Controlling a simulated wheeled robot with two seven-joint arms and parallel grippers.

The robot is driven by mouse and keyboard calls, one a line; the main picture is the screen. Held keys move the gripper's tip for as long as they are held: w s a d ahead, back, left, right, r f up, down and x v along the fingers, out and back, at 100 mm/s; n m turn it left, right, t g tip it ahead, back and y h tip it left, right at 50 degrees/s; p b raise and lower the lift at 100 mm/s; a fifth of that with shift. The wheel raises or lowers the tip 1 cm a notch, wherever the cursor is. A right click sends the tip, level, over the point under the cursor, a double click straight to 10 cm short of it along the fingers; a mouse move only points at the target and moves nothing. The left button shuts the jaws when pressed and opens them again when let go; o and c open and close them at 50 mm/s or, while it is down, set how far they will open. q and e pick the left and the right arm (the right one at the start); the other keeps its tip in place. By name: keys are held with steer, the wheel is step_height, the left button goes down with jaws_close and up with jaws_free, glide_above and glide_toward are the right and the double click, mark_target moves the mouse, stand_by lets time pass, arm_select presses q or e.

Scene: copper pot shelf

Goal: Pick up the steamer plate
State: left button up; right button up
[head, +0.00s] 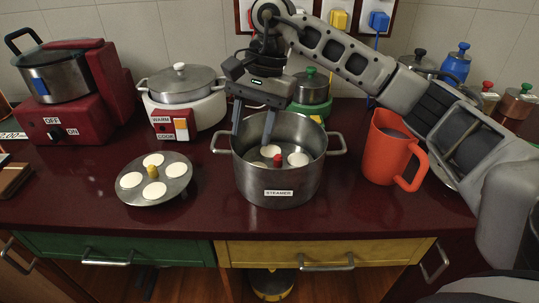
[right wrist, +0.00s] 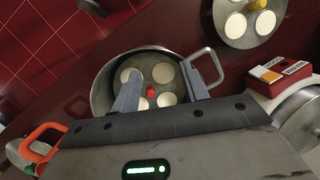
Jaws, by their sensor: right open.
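A steel steamer plate with a yellow knob (head: 155,178) lies on the counter left of the pot, with several white round cakes on it. It also shows at the top of the right wrist view (right wrist: 241,34). The steamer pot (head: 279,185) stands at the middle front. Inside it sits a second plate with a red knob (head: 278,160) and several white cakes, also in the right wrist view (right wrist: 151,92). My right gripper (head: 252,141) is open above the pot, its fingers pointing down over the left and middle of the opening. In the right wrist view the fingers lie either side of the red knob.
A red cooker with a pot (head: 75,95) stands at the left. A white cooker with a lidded pot (head: 182,95) is behind the yellow-knob plate. An orange pitcher (head: 388,150) stands right of the steamer pot. The front left counter is clear.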

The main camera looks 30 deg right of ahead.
steer(key=w+d+r+h, duration=0.1)
steer(key=d+r+h, duration=0.25)
steer(key=d, duration=0.35)
glide_above(278, 156)
steer(key=shift+y, duration=0.25)
steer(key=f, duration=0.9)
steer(key=shift+s, duration=0.35)
steer(key=shift+w+f+p, duration=0.15)
steer(key=shift+f+p, duration=0.05)
steer(key=shift+f, duration=1.3)
steer(key=shift+w+f+p, duration=0.15)
steer(key=shift+f+p, duration=0.05)
steer(key=shift+f, duration=1.3)
steer(key=shift+c, duration=0.4)
jaws_close()
